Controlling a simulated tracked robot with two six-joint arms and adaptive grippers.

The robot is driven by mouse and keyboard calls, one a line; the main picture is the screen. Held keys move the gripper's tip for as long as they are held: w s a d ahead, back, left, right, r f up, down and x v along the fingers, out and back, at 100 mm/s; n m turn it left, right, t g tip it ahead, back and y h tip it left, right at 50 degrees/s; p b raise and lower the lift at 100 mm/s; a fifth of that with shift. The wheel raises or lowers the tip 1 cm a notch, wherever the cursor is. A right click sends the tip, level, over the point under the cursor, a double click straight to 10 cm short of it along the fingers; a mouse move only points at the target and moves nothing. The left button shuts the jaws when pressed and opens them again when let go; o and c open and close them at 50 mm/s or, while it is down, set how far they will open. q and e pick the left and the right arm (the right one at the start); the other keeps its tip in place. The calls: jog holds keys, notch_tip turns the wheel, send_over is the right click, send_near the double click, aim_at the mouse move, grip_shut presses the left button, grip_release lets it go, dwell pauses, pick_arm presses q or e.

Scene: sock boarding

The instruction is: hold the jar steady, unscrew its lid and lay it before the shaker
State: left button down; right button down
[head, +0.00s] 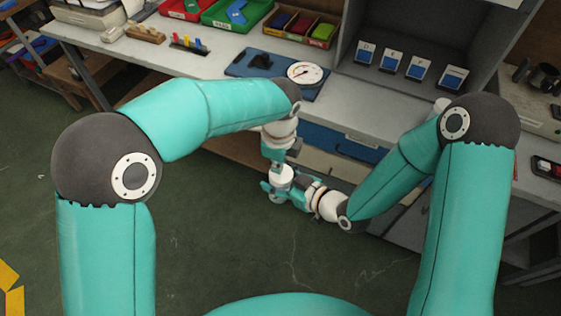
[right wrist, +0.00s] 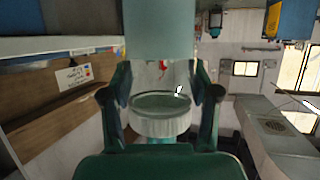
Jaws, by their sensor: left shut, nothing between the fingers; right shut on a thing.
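My right gripper (right wrist: 162,92) is shut on a white, ribbed, round piece (right wrist: 160,124) that looks like the jar's lid, held between its dark teal fingers. A glassy oval rim shows at its top; I cannot make out a jar body. In the head view my right gripper (head: 272,188) comes in from the lower right, above the floor in front of the bench. My left gripper (head: 280,172) reaches down from above, close by, and is shut with nothing in it. A teal part of mine covers the top middle of the right wrist view. I cannot make out the shaker.
The bench (head: 215,57) runs behind the arms. On it are a blue board with a round dial (head: 305,73), a green bin (head: 236,12), a tray of coloured packs (head: 300,27) and several blue-and-white cards (head: 391,61). The floor (head: 215,260) is clear.

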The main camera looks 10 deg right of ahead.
pick_arm(q)
jog(key=n, duration=0.4)
jog(key=s+n, duration=0.1)
jog(key=n, duration=0.1)
jog(key=shift+a+f, duration=0.1)
jog(key=shift+a, duration=0.15)
jog(key=n, duration=0.6)
jog(key=shift+s+y, duration=0.3)
jog(key=shift+y, duration=0.1)
jog(key=n, duration=0.4)
jog(key=shift+s+d, duration=0.15)
jog(key=shift+s, duration=0.05)
jog(key=n, duration=0.6)
jog(key=shift+s+d+n+g, duration=0.15)
jog(key=shift+d+n+g, duration=0.15)
jog(key=shift+d, duration=0.05)
jog(key=n, duration=0.4)
jog(key=shift+d, duration=0.25)
jog(key=n, duration=0.5)
jog(key=shift+d, duration=0.25)
jog(key=n, duration=0.4)
jog(key=shift+w+d+g, duration=0.15)
jog(key=shift+w+g, duration=0.1)
jog(key=shift+g, duration=0.05)
jog(key=n, duration=0.5)
jog(key=shift+w+d, duration=0.15)
jog(key=shift+w, duration=0.1)
